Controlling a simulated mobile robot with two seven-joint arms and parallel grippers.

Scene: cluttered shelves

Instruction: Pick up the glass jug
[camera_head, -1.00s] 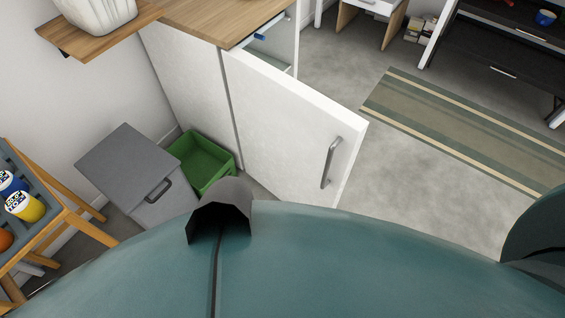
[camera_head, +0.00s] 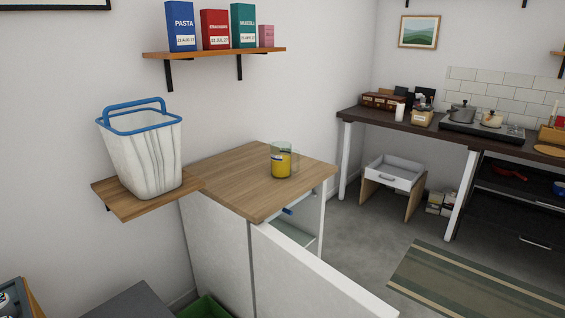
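A clear, greenish glass vessel (camera_head: 276,148), which looks like the glass jug, stands on the wooden countertop (camera_head: 225,180) toward its right side. A yellow can-like shape with a label (camera_head: 281,164) shows at the same spot and overlaps it. I cannot tell whether the yellow shape is inside, in front of or behind the glass. Neither of my grippers shows in the camera_head view.
A white basket with a blue handle (camera_head: 145,155) stands on a low wooden shelf (camera_head: 125,204) left of the counter. An open white cabinet door (camera_head: 310,280) juts out below. Boxes (camera_head: 214,30) line a wall shelf above. Open floor lies to the right.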

